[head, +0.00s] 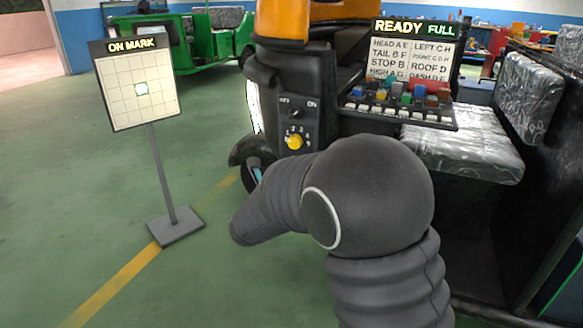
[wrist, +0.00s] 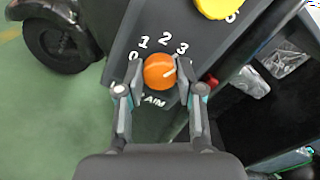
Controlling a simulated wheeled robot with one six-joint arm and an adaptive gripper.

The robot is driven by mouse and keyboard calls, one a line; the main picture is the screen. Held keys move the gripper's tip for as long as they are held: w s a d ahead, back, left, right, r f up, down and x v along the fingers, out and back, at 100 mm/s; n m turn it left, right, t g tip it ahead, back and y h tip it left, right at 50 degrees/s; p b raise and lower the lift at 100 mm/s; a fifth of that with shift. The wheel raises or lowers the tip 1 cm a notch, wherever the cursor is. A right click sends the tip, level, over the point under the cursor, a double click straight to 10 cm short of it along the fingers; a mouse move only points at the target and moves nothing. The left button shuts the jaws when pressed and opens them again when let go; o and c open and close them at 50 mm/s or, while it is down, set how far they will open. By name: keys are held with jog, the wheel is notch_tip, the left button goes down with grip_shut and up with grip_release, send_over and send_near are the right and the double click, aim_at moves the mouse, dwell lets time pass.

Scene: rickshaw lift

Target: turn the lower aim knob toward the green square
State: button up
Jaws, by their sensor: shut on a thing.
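The lower aim knob (wrist: 158,71) is orange and round in the wrist view, with a white pointer line toward the upper right, roughly toward the 3. The numbers 0 to 3 arc above it and AIM is printed below. My gripper (wrist: 160,67) is shut on this knob, one finger on each side. In the head view my arm hides the knob and most of the gripper. The target board (head: 113,105) stands at left and reads ON MARK.
A yellow knob (head: 294,142) sits above on the same dark panel (head: 282,118), below an OFF/ON switch. A tray (head: 400,117) of coloured blocks and a READY FULL sign (head: 413,52) are at right. Green floor is open around the board stand (head: 176,226).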

jog(key=shift+n, duration=0.3)
dwell(0.4)
jog(key=o, duration=1.2)
jog(key=shift+c, duration=0.2)
jog(key=v, duration=1.2)
